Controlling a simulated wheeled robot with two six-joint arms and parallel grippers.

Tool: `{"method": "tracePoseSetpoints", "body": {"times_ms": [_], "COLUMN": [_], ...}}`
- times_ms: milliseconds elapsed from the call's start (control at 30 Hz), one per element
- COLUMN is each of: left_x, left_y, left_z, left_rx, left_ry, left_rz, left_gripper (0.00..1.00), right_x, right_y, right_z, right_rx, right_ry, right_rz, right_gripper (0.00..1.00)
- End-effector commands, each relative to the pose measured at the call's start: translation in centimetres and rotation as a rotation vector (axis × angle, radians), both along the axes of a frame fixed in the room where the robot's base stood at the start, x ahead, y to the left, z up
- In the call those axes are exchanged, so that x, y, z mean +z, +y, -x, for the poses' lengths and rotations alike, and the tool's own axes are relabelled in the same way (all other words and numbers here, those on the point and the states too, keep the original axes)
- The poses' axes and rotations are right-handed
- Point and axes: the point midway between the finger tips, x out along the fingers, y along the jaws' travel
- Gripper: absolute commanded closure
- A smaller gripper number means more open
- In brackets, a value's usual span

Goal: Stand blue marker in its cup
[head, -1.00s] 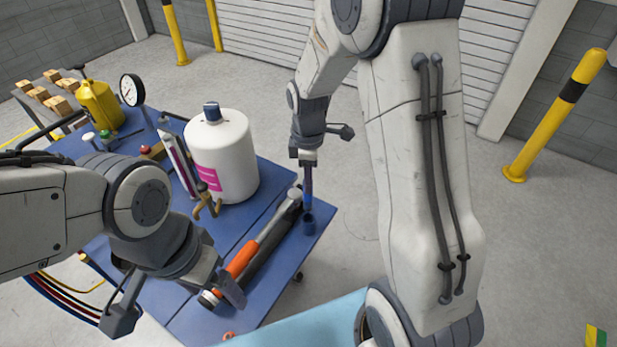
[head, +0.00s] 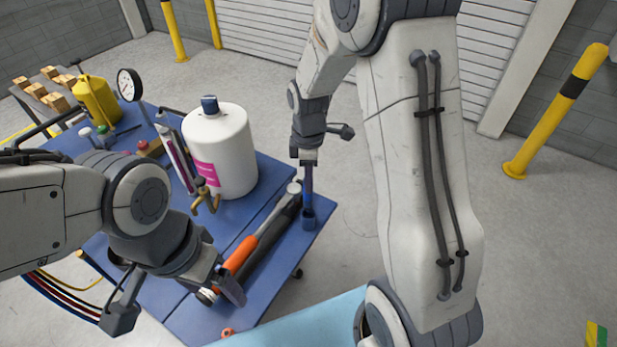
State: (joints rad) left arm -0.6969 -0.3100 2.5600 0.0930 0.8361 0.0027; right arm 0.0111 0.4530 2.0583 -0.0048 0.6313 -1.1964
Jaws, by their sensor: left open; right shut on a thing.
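The blue marker (head: 309,180) is upright near the right front corner of the blue table, its top held in my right gripper (head: 308,162). My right gripper is shut on it. The marker's lower end meets the small dark blue cup (head: 309,219) and looks to be at or inside its mouth; how deep it sits is hidden. My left gripper (head: 180,304) is open and empty, low at the left over the table's front part, with one finger near the orange hammer handle.
A hammer (head: 240,255) lies just left of the cup on the blue table (head: 290,262). A large white jug (head: 228,135) stands behind it. A pressure gauge (head: 129,85) and a yellow can (head: 96,100) are further back. Open floor lies right of the table.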

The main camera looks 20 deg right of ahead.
Motion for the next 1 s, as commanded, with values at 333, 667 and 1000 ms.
{"method": "tracePoseSetpoints", "body": {"times_ms": [333,667,1000], "left_x": [0.2,-0.4,-1.6], "left_y": [0.0,0.0,0.0], "left_z": [0.0,0.0,0.0], "left_rx": [0.000,0.000,0.000], "left_ry": [0.000,0.000,0.000], "left_rz": [0.000,0.000,0.000], "left_gripper": [0.16,0.16,0.16], "right_x": [0.0,-0.8,-2.5], "right_y": [0.0,0.0,0.0], "right_z": [0.0,0.0,0.0], "right_rx": [0.000,-0.001,-0.001], "right_ry": [0.000,0.001,0.001], "right_rz": [0.000,0.000,0.000], "right_gripper": [1.00,1.00,1.00]}}
